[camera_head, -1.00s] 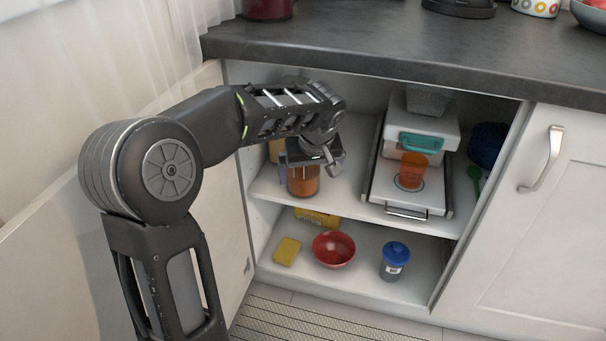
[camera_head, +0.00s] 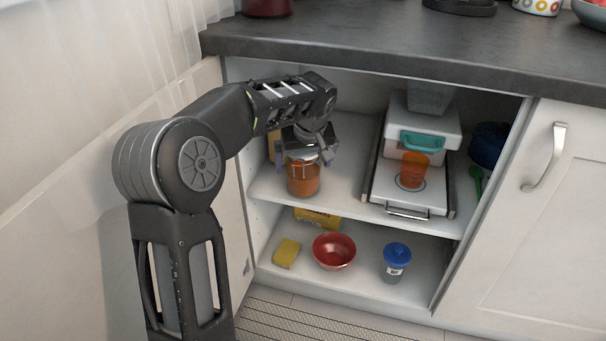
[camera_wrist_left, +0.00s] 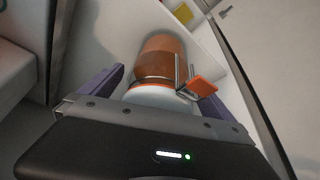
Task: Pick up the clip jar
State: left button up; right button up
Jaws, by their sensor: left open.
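The clip jar (camera_head: 303,181) is an amber-brown jar standing upright on the left of the cupboard's upper shelf. In the left wrist view the jar (camera_wrist_left: 165,62) shows a pale lid, a wire clip and an orange tab (camera_wrist_left: 203,86). My left gripper (camera_head: 304,157) is open, above and around the top of the jar. In the wrist view its purple fingers lie on either side of the lid, with visible gaps. My right gripper is not in view.
A pull-out tray (camera_head: 382,200) holds a container with a teal clip (camera_head: 423,142) and an orange cup (camera_head: 413,170). Below are a yellow sponge (camera_head: 287,253), red bowl (camera_head: 334,251) and blue-lidded jar (camera_head: 396,262).

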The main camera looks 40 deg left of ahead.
pick_arm(q)
jog(key=shift+c, duration=0.6)
jog(key=c, duration=1.8)
jog(key=shift+w+r, duration=0.1)
jog(key=shift+c, duration=0.5)
jog(key=shift+r, duration=0.15)
jog(key=shift+r+p, duration=0.2)
jog(key=shift+p, duration=0.25)
jog(key=s+d+p, duration=0.2)
jog(key=s+d, duration=1)
jog(key=d, duration=0.1)
jog(key=shift+d, duration=0.15)
jog(key=shift+s, duration=0.1)
